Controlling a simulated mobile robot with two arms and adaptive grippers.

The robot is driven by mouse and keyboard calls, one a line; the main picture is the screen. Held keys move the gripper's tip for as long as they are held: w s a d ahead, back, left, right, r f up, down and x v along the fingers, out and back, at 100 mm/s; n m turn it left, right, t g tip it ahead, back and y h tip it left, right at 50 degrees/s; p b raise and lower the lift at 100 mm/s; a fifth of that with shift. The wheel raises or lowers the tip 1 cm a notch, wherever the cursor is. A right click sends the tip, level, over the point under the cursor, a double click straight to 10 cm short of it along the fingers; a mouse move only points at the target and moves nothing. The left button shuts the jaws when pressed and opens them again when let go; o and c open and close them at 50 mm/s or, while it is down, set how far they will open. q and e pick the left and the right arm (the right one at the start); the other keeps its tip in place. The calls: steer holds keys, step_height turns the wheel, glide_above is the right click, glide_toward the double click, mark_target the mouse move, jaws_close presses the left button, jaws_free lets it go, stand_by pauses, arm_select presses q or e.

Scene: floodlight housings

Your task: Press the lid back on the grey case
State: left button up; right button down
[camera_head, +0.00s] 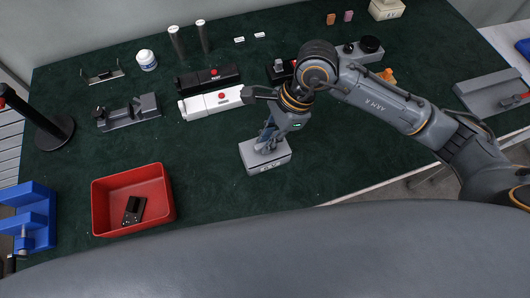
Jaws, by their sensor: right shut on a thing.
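The grey case (267,165) stands on the dark green table near the front middle, a light grey box with a marking on its front. My right gripper (268,147) points down at the middle of its top and is shut on a part there, which looks like the lid. The fingers hide that part. I cannot make out a seam between lid and case, or whether the lid is fully seated. My left gripper is not in view.
A red bin (103,207) holding a small black device (134,210) stands at front left. Blue holders (36,215) and a black post stand (52,130) are at the left. White (205,104) and black housings lie behind the case. Clear table surrounds the case.

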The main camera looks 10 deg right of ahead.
steer(key=shift+b, duration=0.35)
stand_by(0.6)
steer(key=shift+f+b, duration=0.45)
steer(key=shift+b, duration=0.25)
steer(key=c, duration=1.3)
jaws_free()
steer(key=shift+o, duration=0.2)
steer(key=v, duration=1.2)
steer(key=shift+a, duration=0.1)
